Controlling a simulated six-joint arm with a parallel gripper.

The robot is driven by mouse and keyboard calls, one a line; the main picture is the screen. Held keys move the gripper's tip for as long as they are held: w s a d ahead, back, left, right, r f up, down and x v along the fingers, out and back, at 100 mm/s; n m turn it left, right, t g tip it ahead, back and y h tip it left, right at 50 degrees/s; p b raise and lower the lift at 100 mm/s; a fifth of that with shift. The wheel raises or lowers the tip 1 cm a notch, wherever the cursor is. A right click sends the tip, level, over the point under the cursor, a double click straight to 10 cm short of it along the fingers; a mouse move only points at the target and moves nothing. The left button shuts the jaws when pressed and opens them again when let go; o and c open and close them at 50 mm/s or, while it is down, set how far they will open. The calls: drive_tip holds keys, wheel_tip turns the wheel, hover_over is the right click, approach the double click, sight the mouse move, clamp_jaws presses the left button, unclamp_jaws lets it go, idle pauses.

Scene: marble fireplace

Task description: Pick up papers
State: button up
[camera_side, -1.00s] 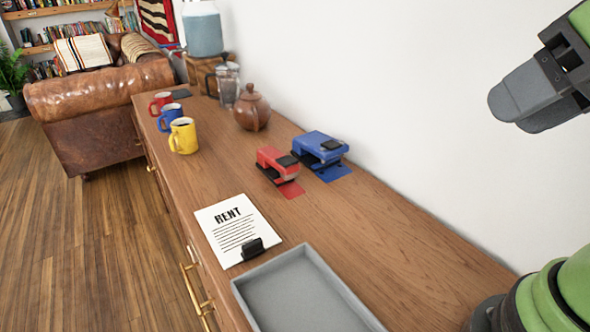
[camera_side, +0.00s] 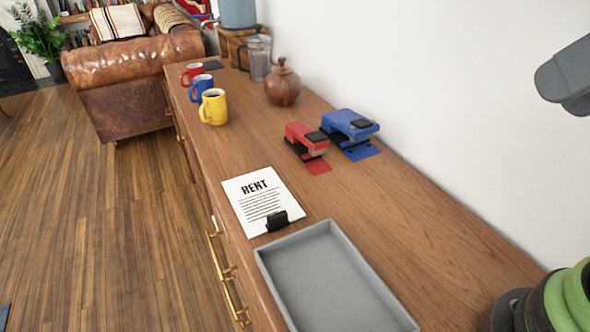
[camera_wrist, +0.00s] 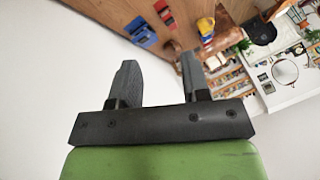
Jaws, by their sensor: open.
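The papers (camera_side: 262,190) lie flat on the wooden sideboard near its front edge, a white stack headed RENT. A black binder clip (camera_side: 277,220) sits on their lower edge. In the side view, only grey finger parts of my gripper (camera_side: 572,78) show at the upper right edge, high above the sideboard and well away from the papers. In the wrist view my gripper (camera_wrist: 158,78) has its two grey fingers apart with nothing between them. The papers cannot be made out in the wrist view.
A grey tray (camera_side: 388,290) lies beside the papers. Yellow (camera_side: 213,107), blue (camera_side: 200,87) and red mugs, a brown teapot (camera_side: 282,84) and a glass pitcher (camera_side: 259,58) stand farther along. A white wall backs the sideboard.

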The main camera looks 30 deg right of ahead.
drive_tip(key=w+a+n+g+y, duration=0.1)
drive_tip(key=w+a+n+g, duration=0.15)
drive_tip(key=w+n, duration=0.5)
drive_tip(key=n+g+y, duration=0.1)
drive_tip(key=n+g, duration=0.4)
drive_tip(key=n, duration=0.9)
hover_over(278, 214)
drive_tip(key=d, duration=0.2)
wheel_tip(278, 214, down, 25)
drive_tip(key=shift+w+a+r, duration=0.1)
drive_tip(key=shift+w+r, duration=0.05)
drive_tip(key=x, duration=0.5)
drive_tip(key=shift+f, duration=0.4)
drive_tip(key=shift+c, duration=0.2)
clamp_jaws()
